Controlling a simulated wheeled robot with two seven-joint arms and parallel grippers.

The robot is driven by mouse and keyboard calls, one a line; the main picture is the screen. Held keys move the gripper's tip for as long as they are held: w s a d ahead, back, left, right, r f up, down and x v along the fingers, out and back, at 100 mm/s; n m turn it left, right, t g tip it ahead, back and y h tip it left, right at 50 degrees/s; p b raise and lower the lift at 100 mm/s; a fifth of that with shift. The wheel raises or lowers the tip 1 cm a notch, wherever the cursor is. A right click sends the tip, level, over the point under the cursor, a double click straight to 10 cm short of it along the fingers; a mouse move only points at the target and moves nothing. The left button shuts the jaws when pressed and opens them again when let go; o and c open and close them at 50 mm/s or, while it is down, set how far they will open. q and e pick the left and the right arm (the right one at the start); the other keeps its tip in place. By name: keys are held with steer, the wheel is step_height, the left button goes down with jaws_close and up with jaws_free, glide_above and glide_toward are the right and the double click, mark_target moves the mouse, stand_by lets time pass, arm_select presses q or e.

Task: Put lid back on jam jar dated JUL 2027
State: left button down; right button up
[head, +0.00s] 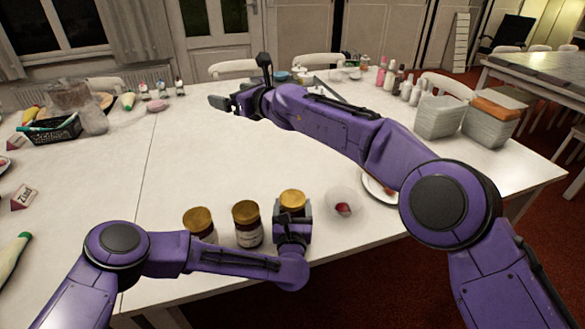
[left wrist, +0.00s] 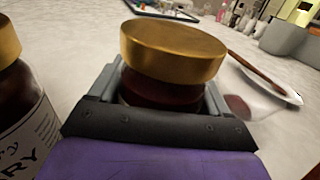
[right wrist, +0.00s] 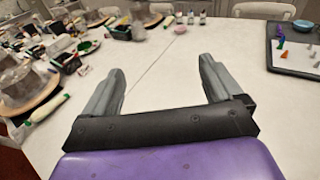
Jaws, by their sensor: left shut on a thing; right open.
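Three jam jars with gold lids stand in a row at the near edge of the table in the head view: a left jar (head: 200,222), a middle jar (head: 247,225) and a right jar (head: 292,198). My left gripper (head: 291,216) is shut on the right jar. In the left wrist view that jar (left wrist: 172,55) shows a gold lid above dark red glass between the fingers; its label is hidden. The neighbouring jar (left wrist: 15,110) has a partly visible label. I cannot read a date on any jar. My right gripper (right wrist: 155,80) is open and empty over the far table.
A clear bowl with something red (head: 343,205) and a plate (head: 380,188) are right of the jars. Grey containers (head: 441,116) stand at the right, bottles (head: 390,80) behind. A black basket (head: 52,130) is at the left. The table's middle is clear.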

steer(key=w+d+m+t+h, duration=0.3)
steer(key=w+d+t+h, duration=0.1)
steer(key=d+h, duration=0.15)
steer(key=n+g+h, duration=0.7)
steer(key=n+g, duration=0.2)
steer(key=g, duration=0.6)
glide_above(293, 198)
step_height(293, 198, down, 13)
steer(key=shift+w+a+r, duration=0.1)
steer(key=shift+n, duration=0.6)
steer(key=shift+f, duration=4.05)
